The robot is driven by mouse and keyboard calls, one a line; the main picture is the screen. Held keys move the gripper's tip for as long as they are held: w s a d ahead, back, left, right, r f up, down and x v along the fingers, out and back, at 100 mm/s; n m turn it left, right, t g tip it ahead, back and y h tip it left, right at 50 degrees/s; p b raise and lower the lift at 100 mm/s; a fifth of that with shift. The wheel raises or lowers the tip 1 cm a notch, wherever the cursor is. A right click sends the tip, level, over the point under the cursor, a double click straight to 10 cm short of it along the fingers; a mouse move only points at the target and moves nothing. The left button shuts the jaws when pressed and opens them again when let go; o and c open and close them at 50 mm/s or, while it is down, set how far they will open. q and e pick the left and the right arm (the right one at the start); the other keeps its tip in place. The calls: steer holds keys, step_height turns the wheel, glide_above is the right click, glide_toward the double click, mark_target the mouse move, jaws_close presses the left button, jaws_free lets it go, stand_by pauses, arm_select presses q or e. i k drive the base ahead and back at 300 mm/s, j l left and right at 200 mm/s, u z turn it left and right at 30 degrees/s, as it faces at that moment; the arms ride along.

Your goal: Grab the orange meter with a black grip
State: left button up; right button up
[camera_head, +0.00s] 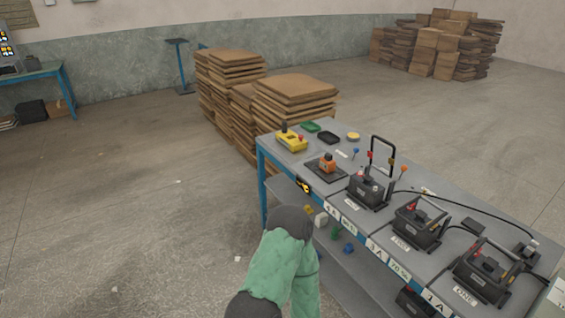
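A small orange meter (328,162) with a dark top part stands on a dark flat pad (325,172) near the left end of the grey table. A yellow device (291,141) with a dark knob and a red knob stands behind it, to the left. One of my arms, with a green cover, shows at the bottom centre in front of the table, bent at a dark joint. Neither of my grippers shows in this view. Nothing is holding the orange meter.
The table (438,197) carries several black battery units (369,188) with cables along its front. Small green, black and yellow items lie at its far end. Stacked brown boards (295,90) stand behind it. The floor to the left is clear.

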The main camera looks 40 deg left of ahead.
mark_target(327, 162)
steer(key=u, duration=1)
steer(key=i+j, duration=0.15)
steer(key=i, duration=0.05)
